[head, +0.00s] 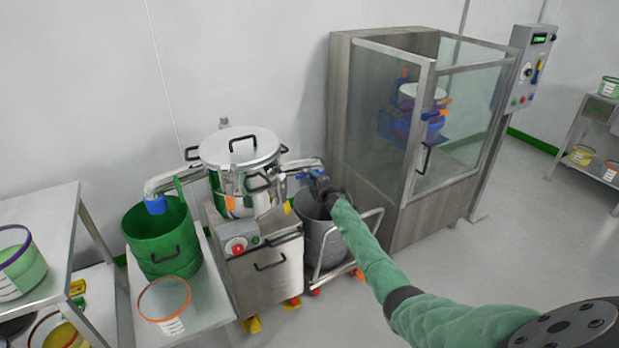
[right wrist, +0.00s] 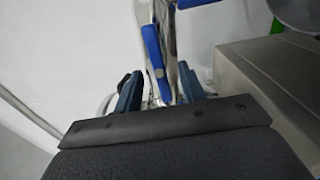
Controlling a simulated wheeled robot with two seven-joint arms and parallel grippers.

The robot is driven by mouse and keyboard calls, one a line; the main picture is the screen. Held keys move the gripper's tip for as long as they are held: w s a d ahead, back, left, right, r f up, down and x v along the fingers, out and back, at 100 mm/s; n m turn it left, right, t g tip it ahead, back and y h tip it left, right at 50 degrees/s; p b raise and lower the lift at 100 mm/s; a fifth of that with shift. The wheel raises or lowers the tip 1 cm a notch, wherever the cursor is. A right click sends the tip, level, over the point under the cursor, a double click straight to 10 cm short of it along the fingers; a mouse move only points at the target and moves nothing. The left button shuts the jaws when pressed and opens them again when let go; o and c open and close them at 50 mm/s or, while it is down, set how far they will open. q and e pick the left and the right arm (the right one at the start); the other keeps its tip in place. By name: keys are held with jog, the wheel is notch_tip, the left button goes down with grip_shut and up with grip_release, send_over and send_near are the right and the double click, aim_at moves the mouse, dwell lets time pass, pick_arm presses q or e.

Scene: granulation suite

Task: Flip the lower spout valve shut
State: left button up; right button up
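A steel sieve vessel (head: 240,150) with a lid has a metal spout on each side. The right spout (head: 300,164) has a blue lever by its end. My right gripper (head: 319,184) is at that spout, above a grey bin (head: 318,232). In the right wrist view the blue lever (right wrist: 153,48) reaches down along the metal pipe toward the gap between my fingers (right wrist: 158,88). The fingers stand apart, one on each side, with no clear contact. The left spout (head: 175,181) ends in a blue sleeve over a green bin. My left gripper is not seen.
The green bin (head: 162,240) and an orange-rimmed tub stand on a steel table at left. The grey bin sits on a wheeled trolley (head: 335,262). A glass-fronted booth (head: 450,130) stands behind at right.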

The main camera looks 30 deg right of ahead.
jog(key=shift+w, duration=0.85)
grip_shut()
